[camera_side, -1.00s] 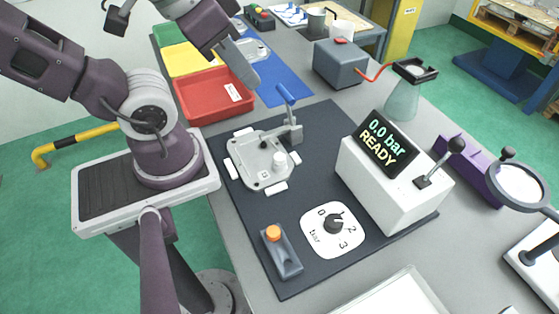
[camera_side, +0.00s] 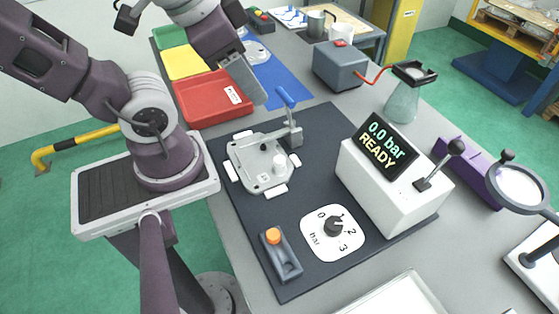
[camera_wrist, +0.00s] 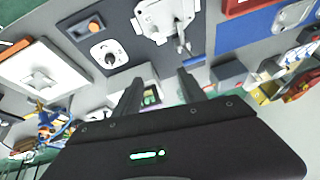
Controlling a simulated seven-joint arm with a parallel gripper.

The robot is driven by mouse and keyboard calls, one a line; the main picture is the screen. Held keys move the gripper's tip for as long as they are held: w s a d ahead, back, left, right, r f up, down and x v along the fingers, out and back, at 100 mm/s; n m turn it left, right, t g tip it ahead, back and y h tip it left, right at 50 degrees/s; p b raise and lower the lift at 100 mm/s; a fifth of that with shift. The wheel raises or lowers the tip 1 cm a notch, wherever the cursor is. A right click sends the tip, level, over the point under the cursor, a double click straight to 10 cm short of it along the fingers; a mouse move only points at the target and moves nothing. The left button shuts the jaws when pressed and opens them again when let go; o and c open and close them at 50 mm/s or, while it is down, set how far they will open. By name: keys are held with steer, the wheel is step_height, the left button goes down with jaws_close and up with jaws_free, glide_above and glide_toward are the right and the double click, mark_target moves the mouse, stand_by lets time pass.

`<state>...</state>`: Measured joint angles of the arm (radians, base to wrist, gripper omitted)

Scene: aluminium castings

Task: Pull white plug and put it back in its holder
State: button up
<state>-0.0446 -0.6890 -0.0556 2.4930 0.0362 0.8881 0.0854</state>
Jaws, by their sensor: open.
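The white plug (camera_side: 279,163) is a small upright white cylinder at the near right part of the light grey casting (camera_side: 250,172). The casting lies on the dark mat, and its pale shape also shows at the top of the wrist view (camera_wrist: 160,16). A dark grey block (camera_side: 287,263) with an orange-topped piece (camera_side: 272,235) stands at the mat's near end. I cannot tell which part is the plug's holder. My gripper (camera_side: 258,92) is open and empty, above and behind the casting, apart from the plug. Its two fingers also show in the wrist view (camera_wrist: 160,86).
A clamp with a blue handle (camera_side: 286,97) rises at the casting's back right. A white dial (camera_side: 333,246) and a white box reading "0.0 bar READY" (camera_side: 385,182) stand on the mat. A red tray (camera_side: 205,107) is behind, near my gripper.

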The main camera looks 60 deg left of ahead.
steer(key=w+a+f+m+g+y, duration=0.3)
steer(key=f+m, duration=0.3)
steer(key=m, duration=0.3)
steer(key=m+g+h, duration=0.2)
steer(key=m+h, duration=0.1)
steer(key=m, duration=1.2)
glide_above(280, 159)
steer(key=f, duration=0.8)
steer(key=shift+w+a+f, duration=0.2)
steer(key=shift+w+f, duration=0.05)
steer(key=shift+f, duration=0.15)
steer(key=shift+w+d+f+m+h, duration=0.1)
steer(key=shift+d+m+h, duration=0.1)
steer(key=shift+m, duration=0.2)
steer(key=shift+w+d+f+m+h, duration=0.1)
steer(key=shift+m+h, duration=0.1)
steer(key=shift+m, duration=0.2)
steer(key=shift+f, duration=0.3)
steer(key=f, duration=0.4)
steer(key=s+f, duration=0.1)
steer(key=f, duration=0.1)
steer(key=shift+a+f, duration=0.1)
steer(key=shift+f, duration=0.15)
steer(key=shift+c, duration=0.5)
jaws_close()
